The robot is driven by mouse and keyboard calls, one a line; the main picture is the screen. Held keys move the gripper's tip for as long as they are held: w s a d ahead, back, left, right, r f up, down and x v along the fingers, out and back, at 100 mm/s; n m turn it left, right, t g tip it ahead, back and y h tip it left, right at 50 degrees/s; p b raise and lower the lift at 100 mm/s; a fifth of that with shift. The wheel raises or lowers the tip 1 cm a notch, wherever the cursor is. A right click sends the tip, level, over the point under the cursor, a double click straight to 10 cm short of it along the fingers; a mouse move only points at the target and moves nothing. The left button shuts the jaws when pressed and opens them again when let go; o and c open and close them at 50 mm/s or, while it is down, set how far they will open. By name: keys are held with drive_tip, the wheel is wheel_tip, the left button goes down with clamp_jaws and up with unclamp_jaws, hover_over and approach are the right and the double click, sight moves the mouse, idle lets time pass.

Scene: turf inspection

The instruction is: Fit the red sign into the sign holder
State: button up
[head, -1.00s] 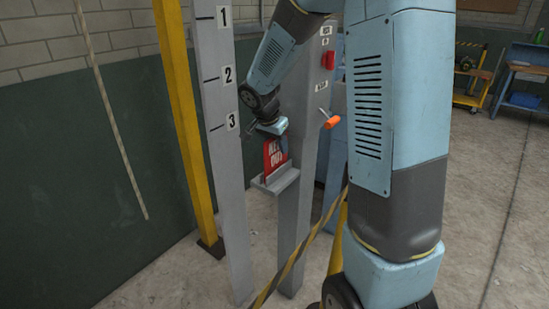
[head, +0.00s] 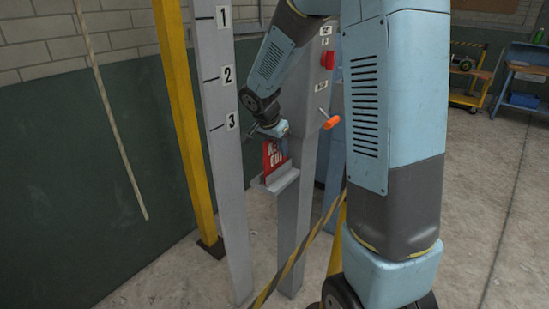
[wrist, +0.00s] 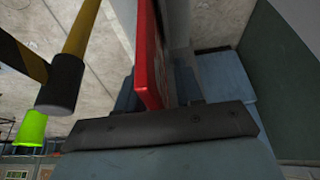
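The red sign (head: 270,158) with white lettering stands roughly upright at the grey sign holder (head: 284,184), a ledge on a grey post. Its lower edge is at the ledge; I cannot tell whether it is fully seated. My gripper (head: 279,140) is at the sign's top and covers part of its upper right. In the wrist view the red sign (wrist: 150,55) appears edge-on, beyond the dark bar of my gripper and close to its blue finger parts. Whether the fingers press on the sign or stand apart from it is unclear.
A grey post with numbered marks (head: 213,90) and a yellow post (head: 180,110) stand left of the holder. An orange-handled lever (head: 330,122) and a red switch (head: 327,60) are just right. A black-and-yellow striped bar (head: 300,255) crosses in front. Open floor lies at right.

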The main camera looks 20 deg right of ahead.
drive_tip(key=shift+c, duration=0.4)
clamp_jaws()
